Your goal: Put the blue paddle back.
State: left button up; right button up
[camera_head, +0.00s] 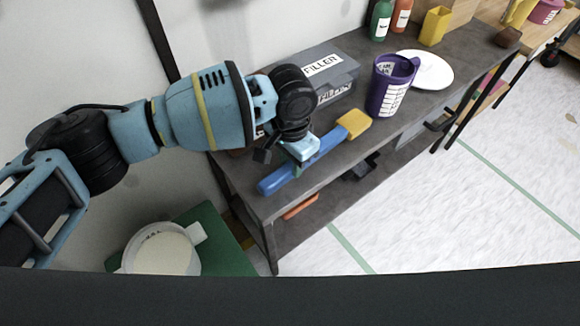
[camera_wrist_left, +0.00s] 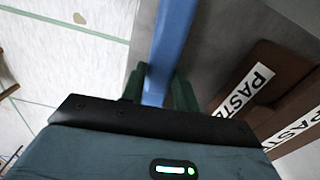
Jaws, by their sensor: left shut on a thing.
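The blue paddle (camera_head: 326,143) has a long blue handle and a yellow block-like end. It lies along the front edge of the dark grey table (camera_head: 270,208) in the head view; I cannot tell whether it touches the top. My left gripper (camera_head: 299,163) is shut on the blue handle from above, near its middle. In the left wrist view the blue handle (camera_wrist_left: 172,40) runs between the two dark green fingers of the left gripper (camera_wrist_left: 158,92). My right gripper is not in view.
Behind the paddle stand a grey FILLER box (camera_head: 335,86), a purple cup (camera_head: 390,88), a white plate (camera_head: 431,70) and a yellow cup (camera_head: 435,27). A brown PASTE box (camera_wrist_left: 265,85) shows in the wrist view. A white bucket (camera_head: 160,252) stands on a green surface (camera_head: 222,245).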

aim_at(290, 165)
pick_arm(q)
notch_tip(290, 165, down, 2)
jog(key=shift+w+a+f, duration=0.1)
jog(key=shift+a, duration=0.05)
jog(key=shift+f, duration=0.4)
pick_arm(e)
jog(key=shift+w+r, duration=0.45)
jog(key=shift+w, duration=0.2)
pick_arm(q)
jog(key=o, duration=1.1)
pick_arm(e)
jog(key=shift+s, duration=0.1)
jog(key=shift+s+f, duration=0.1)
pick_arm(q)
jog(key=shift+f, duration=0.35)
jog(key=r, duration=0.6)
jog(key=shift+d+r, duration=0.2)
jog(key=shift+r, duration=0.85)
